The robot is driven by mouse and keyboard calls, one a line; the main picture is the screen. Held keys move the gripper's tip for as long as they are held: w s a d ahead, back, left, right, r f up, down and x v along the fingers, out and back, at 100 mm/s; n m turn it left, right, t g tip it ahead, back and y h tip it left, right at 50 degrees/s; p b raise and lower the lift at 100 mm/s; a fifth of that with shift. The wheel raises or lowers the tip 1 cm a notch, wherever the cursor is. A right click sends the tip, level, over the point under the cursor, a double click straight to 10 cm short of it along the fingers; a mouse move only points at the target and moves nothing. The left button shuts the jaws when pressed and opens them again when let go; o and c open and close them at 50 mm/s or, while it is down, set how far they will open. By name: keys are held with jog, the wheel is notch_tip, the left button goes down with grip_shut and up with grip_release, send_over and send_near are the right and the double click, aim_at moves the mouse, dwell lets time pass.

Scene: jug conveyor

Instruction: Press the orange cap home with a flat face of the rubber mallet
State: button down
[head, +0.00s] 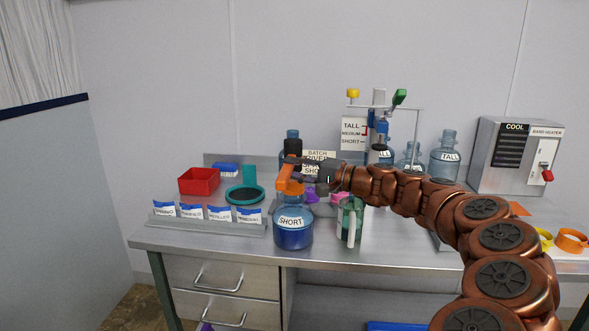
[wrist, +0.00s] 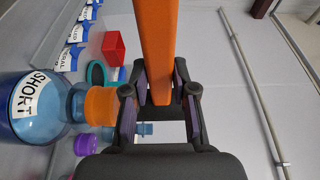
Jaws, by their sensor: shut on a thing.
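A blue bottle labelled SHORT (head: 293,232) stands upright near the bench's front edge. In the wrist view the bottle (wrist: 28,118) appears sideways, with the orange cap (wrist: 100,106) on its neck; how far down the cap sits I cannot tell. The cap also shows in the head view (head: 291,188). My gripper (head: 302,167) is above and just behind the bottle top. It is shut on an orange bar, the mallet's handle (wrist: 158,45), which runs out of the wrist view's top edge. The mallet's rubber head is not clearly visible.
A red bin (head: 199,181), a teal-and-dark item (head: 245,194) and a row of label cards (head: 206,213) are to the left. A measuring stand (head: 420,130) and more bottles (head: 445,157) stand behind; a heater box (head: 515,155) is far right.

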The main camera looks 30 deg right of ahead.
notch_tip(320, 180, down, 2)
jog(key=shift+f+b, duration=0.25)
jog(key=shift+b, duration=0.8)
jog(key=shift+f+b, duration=0.65)
jog(key=shift+b, duration=1.1)
dwell(2.7)
jog(key=shift+r+p, duration=1.9)
jog(key=shift+r, duration=1.7)
